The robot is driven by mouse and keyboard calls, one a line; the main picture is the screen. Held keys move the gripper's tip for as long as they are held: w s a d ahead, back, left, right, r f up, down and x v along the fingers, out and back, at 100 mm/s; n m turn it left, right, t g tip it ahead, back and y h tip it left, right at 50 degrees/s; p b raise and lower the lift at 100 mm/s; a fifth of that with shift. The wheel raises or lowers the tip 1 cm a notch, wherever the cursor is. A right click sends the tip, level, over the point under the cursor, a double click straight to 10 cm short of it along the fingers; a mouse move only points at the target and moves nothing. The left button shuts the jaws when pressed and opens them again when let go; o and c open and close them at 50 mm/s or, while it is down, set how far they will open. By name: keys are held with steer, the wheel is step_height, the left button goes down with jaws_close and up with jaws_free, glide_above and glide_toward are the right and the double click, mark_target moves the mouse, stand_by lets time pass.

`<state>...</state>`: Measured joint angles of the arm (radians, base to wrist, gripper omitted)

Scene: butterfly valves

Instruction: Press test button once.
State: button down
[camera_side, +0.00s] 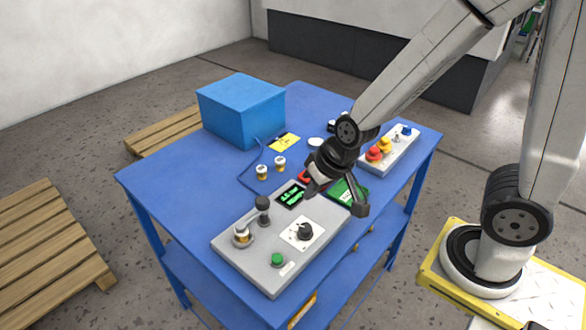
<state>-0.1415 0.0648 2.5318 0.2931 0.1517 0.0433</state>
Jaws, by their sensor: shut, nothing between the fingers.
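A grey control panel (254,262) lies on the blue table. A green push button (278,259) sits near its front corner, with a small pale label beside it that is too small to read. I cannot tell for certain which button is the test button. A black rotary knob (304,232) on a white plate is just behind the green button. My gripper (360,208) is shut and empty, pointing down over the right edge of the panel. It is apart from the green button, and partly hides a red part (304,176) and a green board (339,193).
A black upright lever (263,210) and a pale knob (242,236) rise from the panel's left side. A blue box (242,110) stands at the back. A second panel (405,148) with red, yellow and blue controls is at the right. Two small gauges (262,172) stand mid-table.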

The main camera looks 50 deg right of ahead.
mark_target(278, 261)
steer(key=a+f+m+t+h, duration=0.1)
steer(key=a+m+t+h, duration=0.3)
steer(key=a+m, duration=0.5)
steer(key=shift+w+a+f+m+h, duration=0.3)
steer(key=shift+w+a+m+h, duration=0.15)
steer(key=shift+m, duration=0.85)
steer(key=shift+d, duration=0.1)
steer(key=shift+f, duration=0.15)
steer(key=shift+f, duration=4.25)
steer(key=shift+f, duration=0.9)
steer(key=shift+r, duration=0.9)
